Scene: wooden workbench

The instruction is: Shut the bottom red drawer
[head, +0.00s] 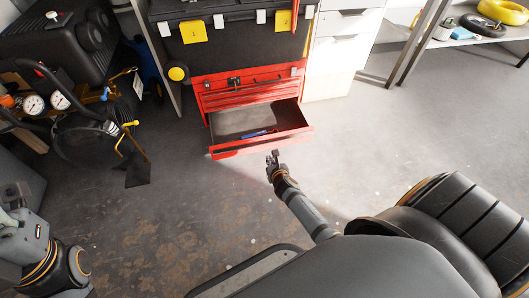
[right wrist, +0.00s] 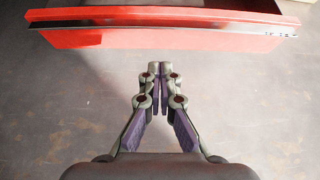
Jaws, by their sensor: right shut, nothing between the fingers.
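In the right wrist view the drawer's red front (right wrist: 165,39) spans the top of the picture. My right gripper (head: 274,156) is just in front of the drawer front, right of its middle. In the right wrist view the gripper (right wrist: 158,68) is shut and empty, with its tips just short of the red front. My left arm shows at the lower left, but its fingers are not visible.
A black compressor with gauges (head: 47,103) stands at the left. White drawers (head: 335,50) stand right of the chest. A shelf with a yellow coiled hose (head: 503,11) is at the far right. The concrete floor before the drawer is clear.

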